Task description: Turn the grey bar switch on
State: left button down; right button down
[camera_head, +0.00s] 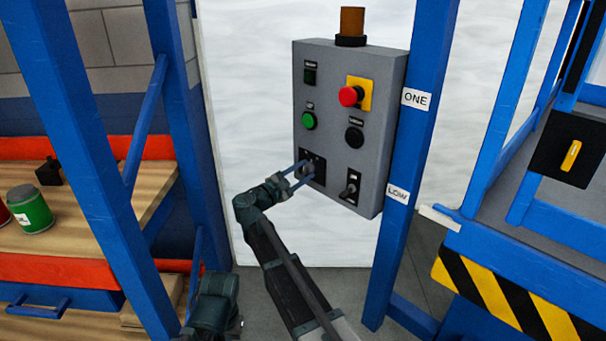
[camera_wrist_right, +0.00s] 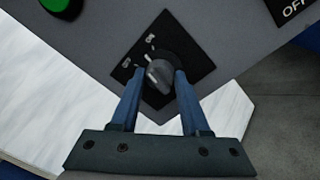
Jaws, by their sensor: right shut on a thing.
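The grey bar switch (camera_wrist_right: 160,74) sits on a black square plate with small white labels in the right wrist view. In the head view its black plate (camera_head: 317,163) is at the lower left of the grey control box. My right gripper (camera_head: 303,171) reaches it from the lower left. In the right wrist view the gripper's two blue fingers (camera_wrist_right: 161,76) are shut on the switch, one on each side. The labels are too small to read surely. A dark part of my arm shows at the bottom of the head view; my left gripper's fingers cannot be made out clearly.
The control box (camera_head: 374,93) also carries a red button (camera_head: 351,96), a green button (camera_head: 308,121), a black knob (camera_head: 354,137) and a toggle switch (camera_head: 350,187). Blue posts (camera_head: 402,165) stand beside it. A wooden shelf with a green can (camera_head: 31,212) is at left.

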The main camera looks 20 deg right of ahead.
pick_arm(q)
jog(key=shift+f, duration=0.3)
pick_arm(e)
jog(key=shift+f+m+g+h, duration=0.1)
jog(key=shift+m+g+h, duration=0.2)
jog(key=shift+m, duration=2.1)
pick_arm(q)
jog(key=shift+b, duration=0.3)
pick_arm(e)
jog(key=shift+c, duration=2)
grip_release()
